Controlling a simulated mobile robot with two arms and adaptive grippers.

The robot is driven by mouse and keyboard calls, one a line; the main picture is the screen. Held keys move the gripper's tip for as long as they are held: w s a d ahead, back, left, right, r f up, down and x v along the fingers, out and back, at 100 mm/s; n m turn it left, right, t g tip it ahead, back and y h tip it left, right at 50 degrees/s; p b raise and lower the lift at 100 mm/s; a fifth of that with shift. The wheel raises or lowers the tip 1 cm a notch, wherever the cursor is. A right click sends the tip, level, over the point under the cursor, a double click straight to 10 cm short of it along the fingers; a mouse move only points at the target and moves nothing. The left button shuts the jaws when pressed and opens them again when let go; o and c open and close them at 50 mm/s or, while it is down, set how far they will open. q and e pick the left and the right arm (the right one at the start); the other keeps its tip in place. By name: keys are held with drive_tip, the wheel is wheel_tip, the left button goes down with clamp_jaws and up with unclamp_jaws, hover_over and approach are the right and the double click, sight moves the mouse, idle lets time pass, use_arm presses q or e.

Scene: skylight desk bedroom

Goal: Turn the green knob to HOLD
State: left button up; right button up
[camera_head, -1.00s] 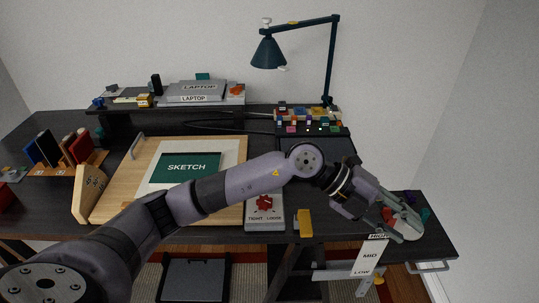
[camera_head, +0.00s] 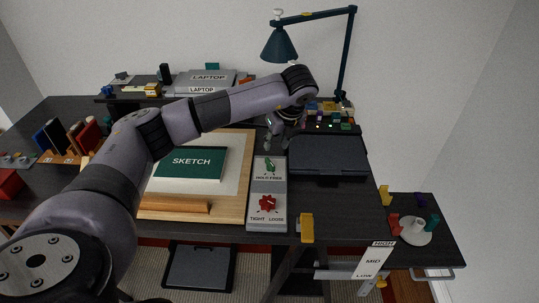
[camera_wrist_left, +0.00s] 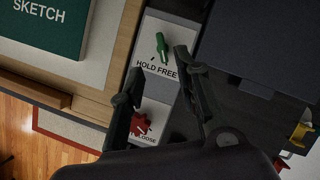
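The green knob (camera_head: 270,166) stands on a light panel (camera_head: 257,184) marked HOLD and FREE, on the desk right of the sketch board. In the left wrist view the knob (camera_wrist_left: 162,47) is a narrow upright handle above the lettering; I cannot tell which word it is set to. My left gripper (camera_head: 278,138) is just behind the knob in the head view. In the wrist view its two fingers (camera_wrist_left: 160,62) are apart, with nothing between them; the knob shows just beyond the gap between the tips. My right gripper is not in view.
A red knob (camera_head: 267,204) marked TIGHT and LOOSE sits in front of the green one. The board with the SKETCH book (camera_head: 192,163) lies left, a dark flat case (camera_head: 328,156) right. The lamp (camera_head: 279,45) stands behind.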

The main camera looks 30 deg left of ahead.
sight(269, 160)
use_arm(q)
drive_tip(key=p+x, duration=0.3)
drive_tip(key=x, duration=0.7)
drive_tip(key=shift+d, duration=0.1)
drive_tip(key=shift+w+a+f, duration=0.1)
drive_tip(key=shift+a+f, duration=0.15)
drive_tip(key=shift+f, duration=0.4)
drive_tip(key=shift+c, duration=0.4)
clamp_jaws()
